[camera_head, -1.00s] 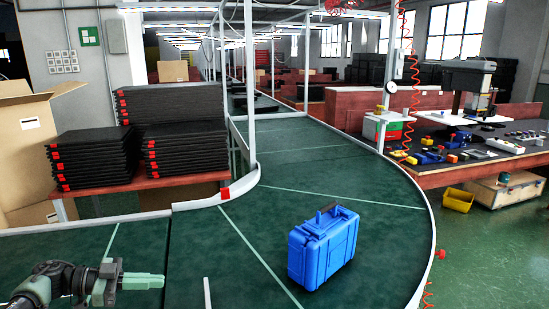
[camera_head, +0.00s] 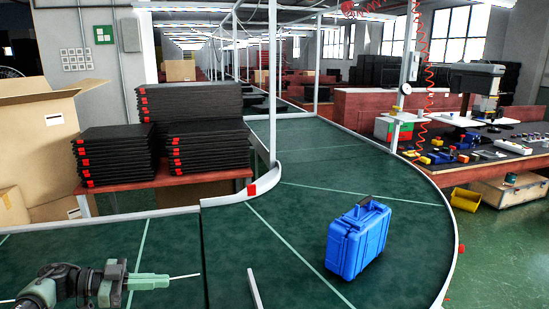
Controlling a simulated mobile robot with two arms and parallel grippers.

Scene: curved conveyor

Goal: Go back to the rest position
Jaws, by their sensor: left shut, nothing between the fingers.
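My left gripper (camera_head: 150,281) is at the lower left of the head view, over the dark green conveyor (camera_head: 300,215). Its pale green fingers are shut with nothing between them, and they point to the right. A blue case (camera_head: 357,240) stands upright on the conveyor, well to the right of the gripper and apart from it. My right gripper is not in view.
Black stacked trays (camera_head: 205,128) sit on a red table (camera_head: 190,186) behind the conveyor. A cardboard box (camera_head: 45,140) stands at the left. A workbench (camera_head: 500,155) with tools and a yellow bin (camera_head: 466,199) are at the right. The conveyor between gripper and case is mostly clear.

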